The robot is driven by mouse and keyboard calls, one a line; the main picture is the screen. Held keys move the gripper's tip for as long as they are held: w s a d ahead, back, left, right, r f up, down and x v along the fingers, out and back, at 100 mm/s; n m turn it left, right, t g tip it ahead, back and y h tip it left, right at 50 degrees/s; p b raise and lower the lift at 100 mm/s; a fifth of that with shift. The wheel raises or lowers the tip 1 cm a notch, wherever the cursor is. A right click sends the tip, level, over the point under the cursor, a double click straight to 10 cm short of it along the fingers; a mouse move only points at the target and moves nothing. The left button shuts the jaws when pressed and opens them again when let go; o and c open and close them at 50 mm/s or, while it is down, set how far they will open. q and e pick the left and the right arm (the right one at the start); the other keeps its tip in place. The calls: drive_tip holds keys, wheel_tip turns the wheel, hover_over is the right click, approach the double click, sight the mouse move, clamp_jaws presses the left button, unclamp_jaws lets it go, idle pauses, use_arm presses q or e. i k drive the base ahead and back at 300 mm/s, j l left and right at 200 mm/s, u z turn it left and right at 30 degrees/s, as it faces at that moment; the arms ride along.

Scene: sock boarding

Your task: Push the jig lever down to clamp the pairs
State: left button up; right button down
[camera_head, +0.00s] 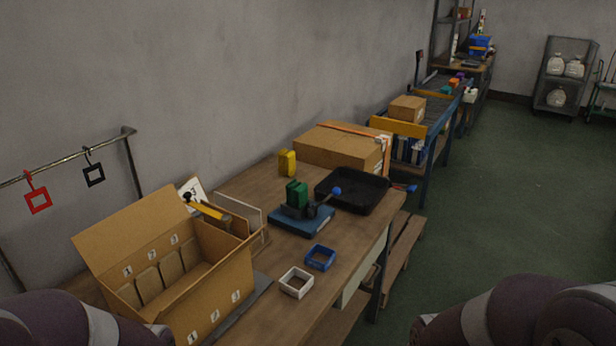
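The jig (302,221) is a flat blue base on the wooden table, with a green block (297,194) standing upright on it. A dark lever (325,200) on the jig slants up to the right and ends in a blue knob (336,191). I cannot tell whether the green block is a pair of socks. Parts of my two arms show at the bottom left and bottom right corners. Both grippers are out of the picture, and nothing of mine touches the jig or lever.
An open cardboard box (167,268) with numbered slots stands at the near left. A white tray (296,282) and a blue tray (320,257) lie in front of the jig. A black tray (372,206), yellow block (287,163) and closed carton (335,143) stand behind it.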

sight(336, 191)
drive_tip(key=i+l+u, duration=0.1)
drive_tip(key=u, duration=0.35)
drive_tip(key=i+l+u, duration=0.1)
drive_tip(key=u, duration=0.3)
drive_tip(key=l+u, duration=0.2)
drive_tip(key=u, duration=0.25)
drive_tip(key=i+l+u, duration=0.1)
drive_tip(key=u, duration=0.3)
drive_tip(key=l+u, duration=0.2)
drive_tip(key=l, duration=0.4)
drive_tip(key=l+u, duration=0.15)
drive_tip(key=l, duration=0.4)
drive_tip(key=k+l+u, duration=0.2)
drive_tip(key=l, duration=0.35)
drive_tip(key=l+u, duration=0.15)
drive_tip(key=l, duration=0.95)
drive_tip(key=k, duration=0.05)
